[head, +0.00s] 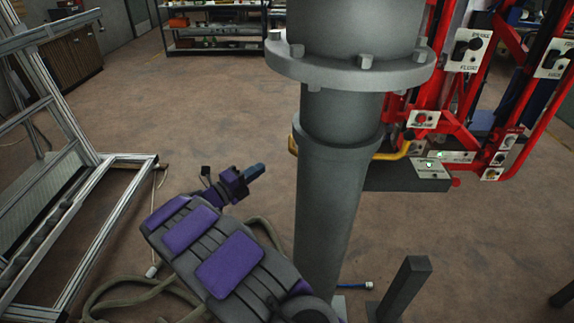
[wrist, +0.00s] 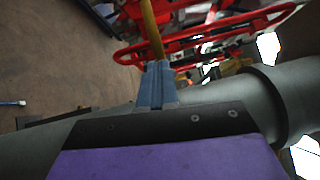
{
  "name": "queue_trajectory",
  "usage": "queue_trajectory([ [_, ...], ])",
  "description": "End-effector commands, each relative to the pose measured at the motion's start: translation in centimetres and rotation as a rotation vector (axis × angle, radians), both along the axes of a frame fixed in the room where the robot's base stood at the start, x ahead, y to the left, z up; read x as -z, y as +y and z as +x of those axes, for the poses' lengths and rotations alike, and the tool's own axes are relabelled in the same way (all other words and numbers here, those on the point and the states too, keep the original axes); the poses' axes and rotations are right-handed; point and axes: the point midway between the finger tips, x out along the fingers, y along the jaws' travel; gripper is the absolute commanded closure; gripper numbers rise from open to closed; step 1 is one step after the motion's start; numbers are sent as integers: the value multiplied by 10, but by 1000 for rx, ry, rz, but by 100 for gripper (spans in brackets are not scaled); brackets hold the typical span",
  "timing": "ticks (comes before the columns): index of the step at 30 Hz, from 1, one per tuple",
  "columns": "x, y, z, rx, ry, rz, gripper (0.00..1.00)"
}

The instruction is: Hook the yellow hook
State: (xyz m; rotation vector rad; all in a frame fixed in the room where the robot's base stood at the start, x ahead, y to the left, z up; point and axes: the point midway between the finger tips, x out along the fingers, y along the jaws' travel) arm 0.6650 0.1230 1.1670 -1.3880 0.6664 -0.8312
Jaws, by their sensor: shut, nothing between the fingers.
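The yellow hook (head: 396,153) is a bent yellow bar beside the red frame in the head view. A grey pipe hides its middle, and a small yellow part shows at the pipe's left edge. In the wrist view a yellow bar (wrist: 152,30) runs up from just beyond my fingertips. My gripper (head: 257,170) is left of the pipe in the head view, with blue-grey fingers pointing right toward it. In the wrist view my gripper (wrist: 157,68) has its fingers together and empty. I cannot tell whether the fingertips touch the yellow bar.
The thick grey pipe (head: 328,200) stands upright between my gripper and most of the hook. The red frame (head: 470,100) with labelled panels is at the right. A metal frame (head: 75,140) stands at the left. A hose (head: 120,285) lies on the floor. Open floor lies behind.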

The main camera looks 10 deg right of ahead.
Motion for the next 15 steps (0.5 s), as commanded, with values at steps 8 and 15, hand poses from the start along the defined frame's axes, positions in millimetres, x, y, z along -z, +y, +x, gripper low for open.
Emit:
queue_trajectory([
  [8, 30, 4, -44, 164, -63, -35, 100],
  [15, 34, 8, -49, 182, -69, -43, 100],
])
